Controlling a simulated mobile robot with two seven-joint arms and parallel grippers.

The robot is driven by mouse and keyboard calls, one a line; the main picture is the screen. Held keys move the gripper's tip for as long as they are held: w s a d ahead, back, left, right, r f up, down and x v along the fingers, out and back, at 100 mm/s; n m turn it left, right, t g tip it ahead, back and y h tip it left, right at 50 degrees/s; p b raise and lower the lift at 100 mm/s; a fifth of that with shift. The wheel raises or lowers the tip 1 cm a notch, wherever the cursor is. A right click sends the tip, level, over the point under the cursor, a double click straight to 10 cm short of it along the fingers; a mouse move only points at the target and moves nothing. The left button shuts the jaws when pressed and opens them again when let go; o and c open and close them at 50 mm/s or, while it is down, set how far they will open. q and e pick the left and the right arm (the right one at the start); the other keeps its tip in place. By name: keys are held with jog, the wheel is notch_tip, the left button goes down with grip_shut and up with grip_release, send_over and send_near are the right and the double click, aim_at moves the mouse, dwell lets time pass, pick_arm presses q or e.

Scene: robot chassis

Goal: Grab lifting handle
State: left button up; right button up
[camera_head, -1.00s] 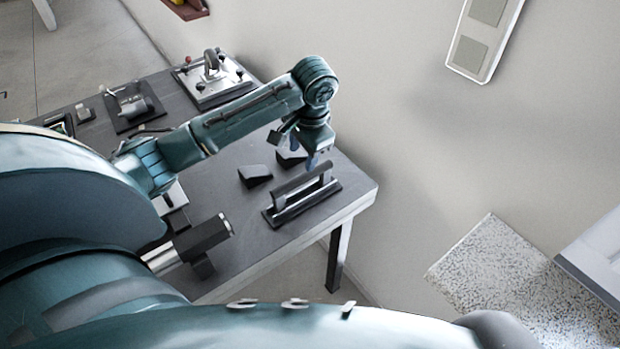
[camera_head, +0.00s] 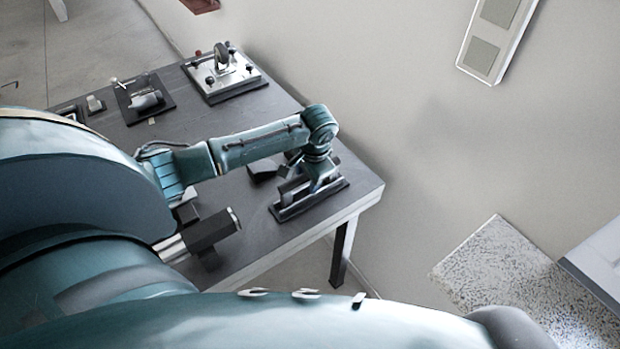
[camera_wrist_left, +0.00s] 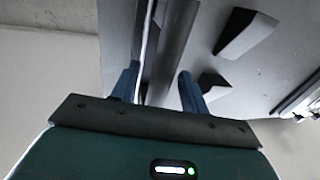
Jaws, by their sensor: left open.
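The lifting handle (camera_head: 287,208) is a dark bar on a flat black base plate near the right end of the grey table (camera_head: 277,237). My left gripper (camera_head: 316,183) is over its far right part and hides some of the bar. In the left wrist view the handle bar (camera_wrist_left: 168,50) runs lengthwise between the two blue fingertips of my left gripper (camera_wrist_left: 160,88). The fingers are open, one on each side of the bar, with a gap at the right finger. Contact at the left finger cannot be told. My right gripper does not show.
Dark wedge blocks (camera_wrist_left: 243,32) lie beside the handle. A dark block with a silver cylinder (camera_head: 207,232) is nearer my body. A metal plate fixture (camera_head: 222,75) and a small clamp device (camera_head: 146,99) stand at the back. A wall is beyond the table's right side.

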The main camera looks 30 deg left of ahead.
pick_arm(q)
jog(key=shift+c, duration=0.3)
grip_shut()
jog(key=shift+r, duration=0.15)
